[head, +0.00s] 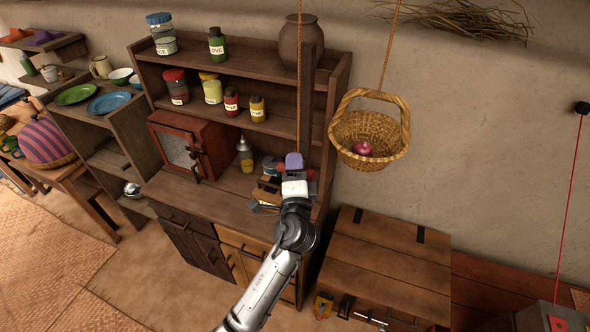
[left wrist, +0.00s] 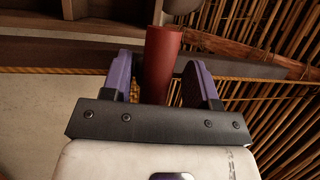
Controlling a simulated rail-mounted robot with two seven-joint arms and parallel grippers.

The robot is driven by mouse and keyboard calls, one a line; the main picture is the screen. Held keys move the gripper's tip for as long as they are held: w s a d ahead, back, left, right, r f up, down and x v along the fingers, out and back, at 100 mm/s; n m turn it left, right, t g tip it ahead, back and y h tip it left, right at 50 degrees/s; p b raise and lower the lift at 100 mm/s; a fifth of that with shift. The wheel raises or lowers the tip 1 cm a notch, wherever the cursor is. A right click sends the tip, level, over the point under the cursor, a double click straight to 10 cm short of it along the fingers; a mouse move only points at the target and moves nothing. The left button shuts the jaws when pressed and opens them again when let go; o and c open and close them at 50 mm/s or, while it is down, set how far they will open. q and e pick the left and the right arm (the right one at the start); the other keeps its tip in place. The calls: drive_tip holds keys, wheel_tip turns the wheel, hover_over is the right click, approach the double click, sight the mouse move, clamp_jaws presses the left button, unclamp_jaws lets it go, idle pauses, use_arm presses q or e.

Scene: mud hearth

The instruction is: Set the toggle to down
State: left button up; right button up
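My left gripper (head: 294,162) is in front of the right end of the wooden cabinet's counter. In the left wrist view its two purple fingers (left wrist: 162,82) stand apart. A red tapered post (left wrist: 160,62) shows between them, with gaps beside it; I cannot tell whether it touches a finger or stands beyond them. It may be the toggle's lever. A bit of red (head: 311,173) shows just right of the gripper in the head view. The gripper hides most of what is there, so the toggle's position cannot be read. My right gripper is not in view.
The wooden cabinet (head: 235,133) holds several jars, and a bottle (head: 245,155) stands left of the gripper. A wicker basket (head: 370,140) hangs on a rope to the right. A wooden chest (head: 385,260) stands below it.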

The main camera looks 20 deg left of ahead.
use_arm(q)
drive_tip(key=shift+r, duration=0.5)
drive_tip(key=shift+s+d, duration=0.1)
drive_tip(key=shift+s, duration=0.05)
drive_tip(key=v, duration=1.5)
drive_tip(key=shift+s+f+b, duration=0.2)
drive_tip(key=shift+b, duration=0.25)
idle(0.6)
drive_tip(key=shift+r, duration=0.1)
idle(0.4)
